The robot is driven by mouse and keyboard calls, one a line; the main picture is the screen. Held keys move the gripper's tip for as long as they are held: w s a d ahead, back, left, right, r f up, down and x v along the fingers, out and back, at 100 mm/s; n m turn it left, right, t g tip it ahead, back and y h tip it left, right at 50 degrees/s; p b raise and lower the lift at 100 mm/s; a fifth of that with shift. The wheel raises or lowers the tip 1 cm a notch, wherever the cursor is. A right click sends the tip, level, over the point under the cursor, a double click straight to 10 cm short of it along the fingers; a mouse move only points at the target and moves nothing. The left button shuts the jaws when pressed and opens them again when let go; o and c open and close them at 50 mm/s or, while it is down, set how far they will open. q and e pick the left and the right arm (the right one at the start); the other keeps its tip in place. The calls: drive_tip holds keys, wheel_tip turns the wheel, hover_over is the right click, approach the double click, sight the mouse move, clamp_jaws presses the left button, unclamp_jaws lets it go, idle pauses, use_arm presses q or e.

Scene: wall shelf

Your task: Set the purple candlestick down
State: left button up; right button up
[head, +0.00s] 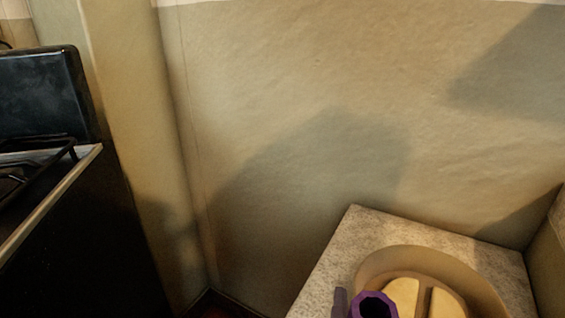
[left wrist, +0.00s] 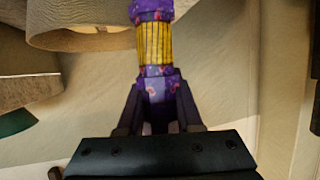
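The purple candlestick (left wrist: 155,50) has a yellow ribbed middle and purple patterned ends. My left gripper (left wrist: 158,100) has its fingers on both sides of the candlestick and is shut on it. In the head view only the purple octagonal rim of the candlestick (head: 375,306) shows at the bottom edge, with part of my left gripper (head: 340,302) beside it. The candlestick appears in front of a beige round container; the frames do not show whether its base touches anything. My right gripper is not in view.
A pale speckled shelf top (head: 335,250) lies at the lower right against the wall. A beige round container (head: 480,280) with a divider stands on it. A black stove (head: 70,250) stands at the left. Bare speckled surface shows left of and behind the container.

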use_arm(q)
clamp_jaws()
idle(0.9)
